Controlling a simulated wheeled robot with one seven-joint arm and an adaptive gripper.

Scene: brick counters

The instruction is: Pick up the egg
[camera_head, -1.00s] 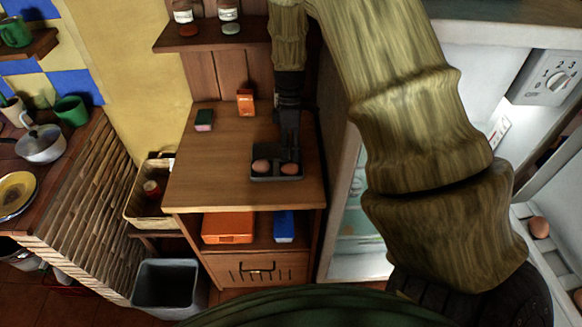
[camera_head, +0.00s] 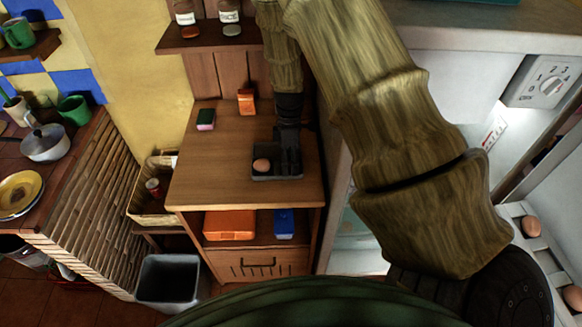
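A small dark tray (camera_head: 277,178) sits near the front of the wooden cabinet top. A brown egg (camera_head: 261,165) lies in the tray's left part. My gripper (camera_head: 288,163) reaches down over the tray's right part, to the right of that egg. No second egg shows there now, and the gripper covers that spot. The fingers are dark and small, so I cannot tell whether they are open or shut on something. More brown eggs (camera_head: 531,226) sit in a pale rack in the fridge door at the right.
A green-and-pink sponge (camera_head: 205,120) and an orange box (camera_head: 246,101) stand farther back on the cabinet top (camera_head: 225,165). A shelf with jars (camera_head: 229,14) is above. The fridge stands close on the right. A grey bin (camera_head: 168,281) is on the floor.

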